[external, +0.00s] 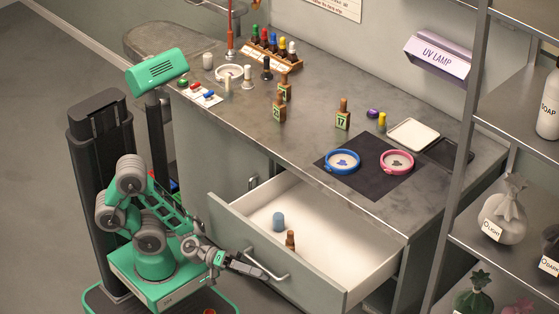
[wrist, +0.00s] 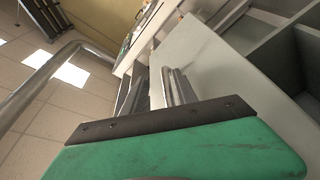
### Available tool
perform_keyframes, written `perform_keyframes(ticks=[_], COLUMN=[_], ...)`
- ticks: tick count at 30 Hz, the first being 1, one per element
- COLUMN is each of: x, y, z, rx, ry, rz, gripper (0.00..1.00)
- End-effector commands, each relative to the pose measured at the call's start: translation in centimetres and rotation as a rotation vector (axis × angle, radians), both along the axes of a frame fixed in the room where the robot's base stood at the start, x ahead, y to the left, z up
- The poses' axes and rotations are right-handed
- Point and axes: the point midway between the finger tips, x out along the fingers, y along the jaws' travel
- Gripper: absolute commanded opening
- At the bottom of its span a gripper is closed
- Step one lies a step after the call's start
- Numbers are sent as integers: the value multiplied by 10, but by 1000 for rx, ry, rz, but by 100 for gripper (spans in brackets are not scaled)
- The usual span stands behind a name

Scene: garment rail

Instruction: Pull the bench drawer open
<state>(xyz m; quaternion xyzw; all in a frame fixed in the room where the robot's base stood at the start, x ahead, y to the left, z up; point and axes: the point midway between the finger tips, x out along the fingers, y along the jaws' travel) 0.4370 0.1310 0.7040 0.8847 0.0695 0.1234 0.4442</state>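The bench drawer (external: 345,290) stands pulled far out from the bench, with its pale inside showing. A blue cup-like thing (external: 278,221) and a small brown bottle (external: 290,239) are in it. Its metal bar handle (external: 266,268) is on the front panel; in the wrist view a bent metal bar (wrist: 38,80) runs at the left, beside the fingers. My gripper (external: 262,274) is low by the handle, outside the drawer front. In the wrist view my gripper (wrist: 156,90) shows two fingers apart with a pale gap, and no bar is visible between them.
The bench top (external: 300,140) carries bottles, a blue dish (external: 342,162) and a pink dish (external: 397,162) on a dark mat. A metal shelf rack (external: 455,150) stands at the right. Open floor (external: 40,190) lies at the left.

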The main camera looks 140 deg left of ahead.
Motion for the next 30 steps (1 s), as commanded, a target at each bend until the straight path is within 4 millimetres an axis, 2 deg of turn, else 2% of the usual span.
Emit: perform_keyframes(ticks=[1,4,9,13,17,22,26,30], x=[11,30,50,53,50,39,28,15], y=[-16,-32,-54,-60,-58,-46,-32,-16], z=[8,19,12,7,6,16,33,63], rx=[41,129,293,400,497,606,673,725], ry=[52,191,460,650,841,1090,1282,1486], rz=[-64,-161,-333,-438,-530,-623,-674,-704], gripper=[34,34,34,34,34,34,34,34])
